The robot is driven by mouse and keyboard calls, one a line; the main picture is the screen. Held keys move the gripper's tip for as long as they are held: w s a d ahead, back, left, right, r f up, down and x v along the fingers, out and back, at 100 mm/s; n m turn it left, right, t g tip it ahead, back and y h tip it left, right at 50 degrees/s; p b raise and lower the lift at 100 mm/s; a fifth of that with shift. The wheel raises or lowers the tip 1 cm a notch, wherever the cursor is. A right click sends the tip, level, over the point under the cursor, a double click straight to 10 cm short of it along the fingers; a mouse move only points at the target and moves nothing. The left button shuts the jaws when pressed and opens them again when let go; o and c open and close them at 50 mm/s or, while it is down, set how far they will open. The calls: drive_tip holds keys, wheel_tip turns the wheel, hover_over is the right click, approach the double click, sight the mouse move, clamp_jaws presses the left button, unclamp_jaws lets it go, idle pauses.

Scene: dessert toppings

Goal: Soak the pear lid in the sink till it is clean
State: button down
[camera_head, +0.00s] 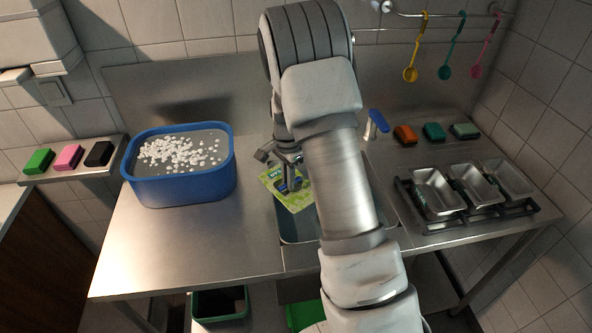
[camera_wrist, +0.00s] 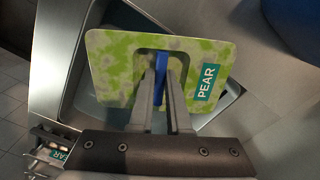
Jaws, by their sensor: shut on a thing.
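The pear lid (camera_wrist: 115,48) is a flat square with rounded corners, pale with green blotches, and carries a teal PEAR label. In the wrist view my gripper (camera_wrist: 160,85) is shut on the lid's blue handle (camera_wrist: 161,72). In the head view the lid (camera_head: 291,197) is tilted at the sink (camera_head: 290,230), partly hidden by my gripper (camera_head: 287,180) and arm. The sink's rim (camera_wrist: 58,82) also shows around the lid in the wrist view. I cannot tell how deep the lid sits or whether it touches water.
A blue tub (camera_head: 180,187) with white pieces stands left of the sink. Metal pans (camera_head: 437,193) in a rack stand to the right, with coloured blocks (camera_head: 434,132) behind. A blue-topped tap (camera_head: 377,122) is behind the sink. Coloured ladles (camera_head: 411,73) hang on the wall. The front-left counter is clear.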

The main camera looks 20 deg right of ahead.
drive_tip(key=d+m, duration=0.1)
drive_tip(key=w+d+m, duration=0.1)
drive_tip(key=m, duration=0.1)
drive_tip(key=w+d+m, duration=0.1)
drive_tip(key=m, duration=0.1)
drive_tip(key=shift+w+f, duration=0.2)
drive_tip(key=shift+w, duration=0.05)
drive_tip(key=shift+w+d+f+m, duration=0.1)
drive_tip(key=shift+d+m, duration=0.1)
drive_tip(key=shift+m, duration=0.2)
drive_tip(key=shift+f+b, duration=6.5)
drive_tip(key=shift+f, duration=3.4)
drive_tip(key=c, duration=0.8)
unclamp_jaws()
drive_tip(key=shift+r+p, duration=5)
drive_tip(key=shift+r, duration=3)
